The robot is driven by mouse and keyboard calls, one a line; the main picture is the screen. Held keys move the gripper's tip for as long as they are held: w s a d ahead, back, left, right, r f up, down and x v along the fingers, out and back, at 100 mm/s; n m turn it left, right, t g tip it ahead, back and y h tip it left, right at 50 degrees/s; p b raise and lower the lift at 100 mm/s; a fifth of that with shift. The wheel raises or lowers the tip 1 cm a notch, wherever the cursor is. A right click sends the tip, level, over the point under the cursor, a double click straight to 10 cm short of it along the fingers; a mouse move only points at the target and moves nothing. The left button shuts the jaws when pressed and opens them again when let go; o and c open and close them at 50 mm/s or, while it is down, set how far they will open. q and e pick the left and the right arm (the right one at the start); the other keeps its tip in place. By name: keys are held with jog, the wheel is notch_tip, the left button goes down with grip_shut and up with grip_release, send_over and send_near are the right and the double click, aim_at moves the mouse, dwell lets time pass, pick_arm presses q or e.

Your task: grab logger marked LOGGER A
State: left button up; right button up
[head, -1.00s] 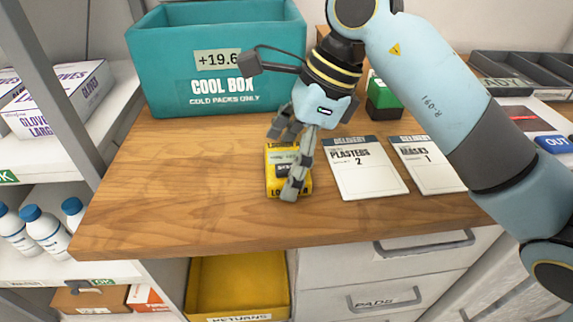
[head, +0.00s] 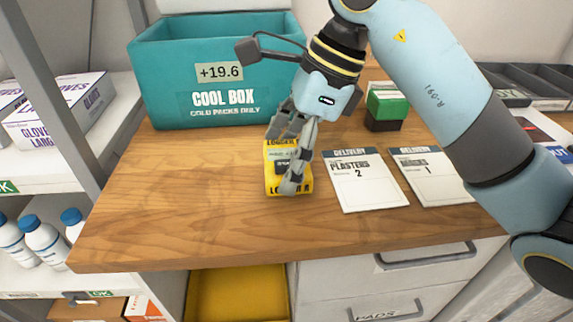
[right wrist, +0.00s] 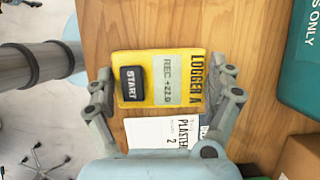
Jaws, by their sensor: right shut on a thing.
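The yellow logger (head: 272,181) lies at the middle of the wooden counter, below the cool box. In the right wrist view the logger (right wrist: 160,58) shows the label LOGGER A, a display reading REC +22.9 or similar, and a black START button. My right gripper (head: 287,160) is over it and shut on it, with one finger at each end of the logger in the right wrist view (right wrist: 163,90). The fingers hide part of the logger in the head view. I cannot tell whether it is lifted off the counter. My left gripper is not in view.
The teal cool box (head: 160,75) reads +19.6 and stands behind. Two delivery cards, plasters (head: 365,190) and masks (head: 435,185), lie to the right. A green and black box (head: 386,108) stands behind them. A yellow returns bin (head: 235,292) is below the counter edge.

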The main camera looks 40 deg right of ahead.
jog(key=s+d+r, duration=0.2)
jog(key=s+r, duration=0.3)
jog(key=s, duration=0.2)
jog(key=shift+r+p, duration=0.15)
jog(key=shift+p, duration=0.15)
jog(key=s+r+p, duration=0.1)
jog(key=p, duration=0.2)
jog(key=s+r+p, duration=0.1)
jog(key=s+p, duration=0.1)
jog(key=p, duration=0.1)
jog(key=shift+s+d+r+p, duration=0.25)
jog(key=shift+d+r+p, duration=0.1)
jog(key=shift+r, duration=0.05)
jog(key=shift+s+d+p, duration=0.1)
jog(key=shift+s+p, duration=0.3)
jog(key=shift+p, duration=0.25)
